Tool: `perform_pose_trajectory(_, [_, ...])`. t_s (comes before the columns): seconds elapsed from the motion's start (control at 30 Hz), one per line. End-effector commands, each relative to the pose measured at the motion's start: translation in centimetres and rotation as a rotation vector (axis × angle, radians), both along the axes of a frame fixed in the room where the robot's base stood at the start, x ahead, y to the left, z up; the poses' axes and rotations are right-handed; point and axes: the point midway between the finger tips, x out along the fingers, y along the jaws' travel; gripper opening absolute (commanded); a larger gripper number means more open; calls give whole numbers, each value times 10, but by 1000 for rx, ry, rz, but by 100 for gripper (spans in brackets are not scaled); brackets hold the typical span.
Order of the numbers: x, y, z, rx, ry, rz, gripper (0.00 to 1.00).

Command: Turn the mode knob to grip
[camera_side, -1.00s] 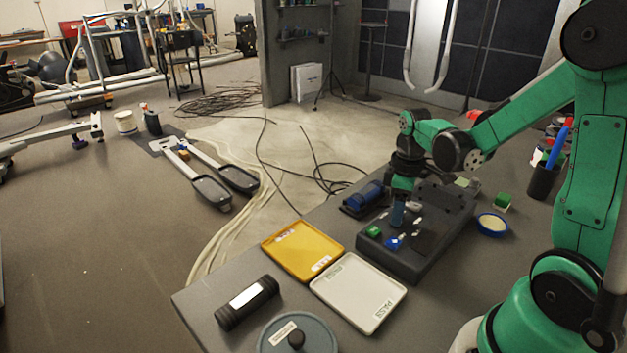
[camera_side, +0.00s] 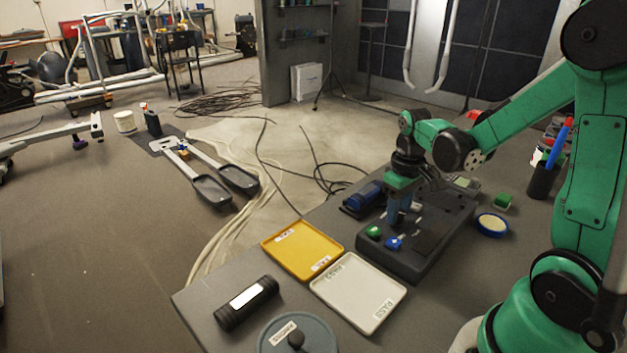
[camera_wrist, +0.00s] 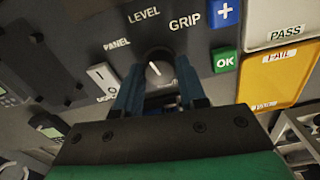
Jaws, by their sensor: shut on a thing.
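The mode knob (camera_wrist: 158,73) is a dark round knob with a white pointer line on the grey panel (camera_wrist: 75,35). In the wrist view the pointer is aimed about at the LEVEL label (camera_wrist: 144,14), leaning slightly left. My gripper (camera_wrist: 158,70) is shut on the knob, with one blue finger on each side. In the side view my gripper (camera_side: 398,210) points down onto the dark control box (camera_side: 405,262), and the knob is hidden by the fingers.
A yellow FAIL tray (camera_side: 282,255) and a white PASS tray (camera_side: 350,287) lie beside the box.

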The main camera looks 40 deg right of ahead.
Motion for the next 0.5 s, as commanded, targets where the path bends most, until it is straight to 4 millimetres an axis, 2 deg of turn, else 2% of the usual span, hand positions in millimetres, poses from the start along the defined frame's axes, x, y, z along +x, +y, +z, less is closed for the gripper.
perform_pose_trajectory(0.5, [0, 0, 0, 0, 0, -489, 0])
